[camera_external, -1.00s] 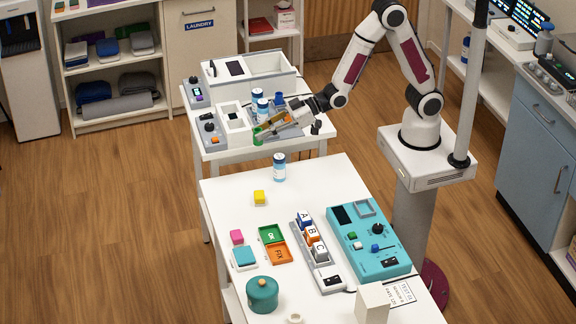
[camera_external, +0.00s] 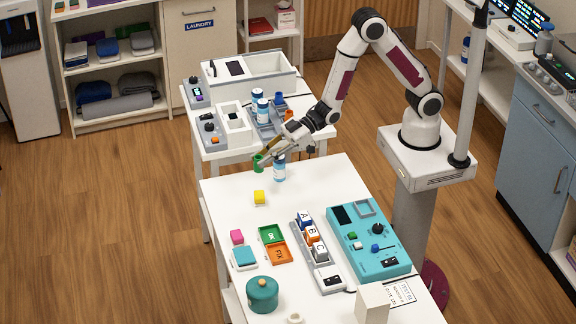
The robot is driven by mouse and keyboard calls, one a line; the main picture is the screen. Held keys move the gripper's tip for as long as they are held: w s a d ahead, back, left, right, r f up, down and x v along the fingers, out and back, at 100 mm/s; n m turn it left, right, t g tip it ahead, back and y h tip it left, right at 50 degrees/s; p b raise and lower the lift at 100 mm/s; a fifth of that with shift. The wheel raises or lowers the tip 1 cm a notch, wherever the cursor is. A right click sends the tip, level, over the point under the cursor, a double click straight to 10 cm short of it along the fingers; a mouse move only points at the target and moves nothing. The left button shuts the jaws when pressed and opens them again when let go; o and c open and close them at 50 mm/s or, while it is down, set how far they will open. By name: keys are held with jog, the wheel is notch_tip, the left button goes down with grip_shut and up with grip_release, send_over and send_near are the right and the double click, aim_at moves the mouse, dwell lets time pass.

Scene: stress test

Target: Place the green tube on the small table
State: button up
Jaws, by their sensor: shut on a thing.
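My gripper (camera_external: 265,156) is shut on the green tube (camera_external: 257,165), a short green cylinder at its fingertips. I cannot tell how far the tube is above the tabletop. A second, smaller-looking white table (camera_external: 215,155) stands behind, carrying devices and bottles. Which one is the small table is not clear from the view. My gripper partly hides the tube's upper end.
The far left of this table is mostly bare.

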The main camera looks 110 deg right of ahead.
jog(key=s+a+f+n+g+y, duration=0.1)
jog(key=a+n+g+y, duration=0.1)
jog(key=a, duration=0.4)
jog(key=s+a+f+n+g+y, duration=0.1)
jog(key=s+a+n+y, duration=0.1)
jog(key=a+n+y, duration=0.2)
jog(key=a, duration=0.2)
jog(key=shift+a+g+y, duration=0.3)
jog(key=shift+a+g, duration=0.1)
jog(key=shift+f, duration=0.2)
jog(key=shift+f, duration=2.8)
jog(key=shift+f, duration=2.1)
jog(key=shift+f, duration=0.15)
